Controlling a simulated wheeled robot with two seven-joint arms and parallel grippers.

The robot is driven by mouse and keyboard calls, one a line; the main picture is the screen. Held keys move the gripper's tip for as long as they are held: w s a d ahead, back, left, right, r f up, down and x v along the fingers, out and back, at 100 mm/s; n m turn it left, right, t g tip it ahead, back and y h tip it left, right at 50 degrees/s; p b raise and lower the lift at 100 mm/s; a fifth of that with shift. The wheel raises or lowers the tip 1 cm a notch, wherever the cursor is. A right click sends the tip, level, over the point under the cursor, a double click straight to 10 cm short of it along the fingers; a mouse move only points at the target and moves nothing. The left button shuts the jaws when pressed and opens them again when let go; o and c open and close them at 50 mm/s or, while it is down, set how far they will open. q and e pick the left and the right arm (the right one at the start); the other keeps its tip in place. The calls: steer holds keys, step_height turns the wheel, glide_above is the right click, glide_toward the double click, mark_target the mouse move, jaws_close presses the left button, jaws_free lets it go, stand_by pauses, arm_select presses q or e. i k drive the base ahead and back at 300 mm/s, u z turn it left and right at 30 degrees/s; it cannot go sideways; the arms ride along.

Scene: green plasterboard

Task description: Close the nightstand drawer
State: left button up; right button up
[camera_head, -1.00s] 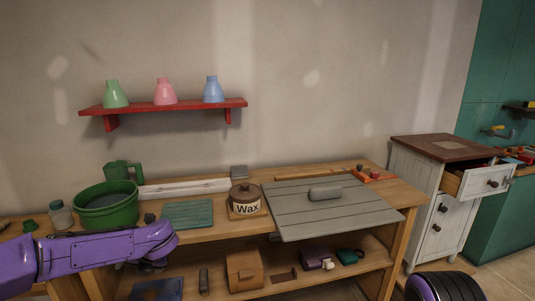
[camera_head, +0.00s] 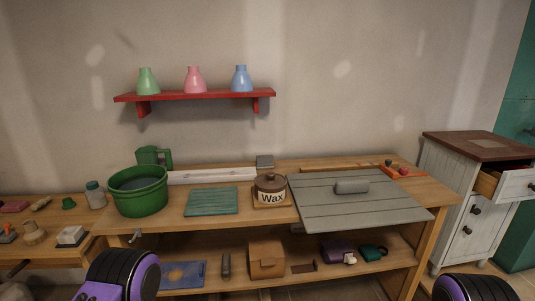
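The white nightstand (camera_head: 445,215) with a brown top stands at the right edge of the head view, beyond the workbench. Its top drawer (camera_head: 516,184) is pulled out, with a dark round knob on its white front and bare wood on its side. A closed door with a dark knob is below it. Parts of my purple and black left arm show at the bottom left and of my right arm at the bottom right, both well short of the drawer. Neither gripper's fingers are in view.
The wooden workbench (camera_head: 262,219) fills the middle, holding a green bucket (camera_head: 140,196), a wax jar (camera_head: 270,188) and a grey board (camera_head: 355,208). A red shelf (camera_head: 195,97) with three vases hangs on the wall. Floor shows by the nightstand.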

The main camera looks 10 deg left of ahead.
mark_target(517, 183)
steer(key=z, duration=1.85)
steer(key=i, duration=0.55)
steer(key=z, duration=0.5)
steer(key=i, duration=1.9)
steer(key=u, duration=0.75)
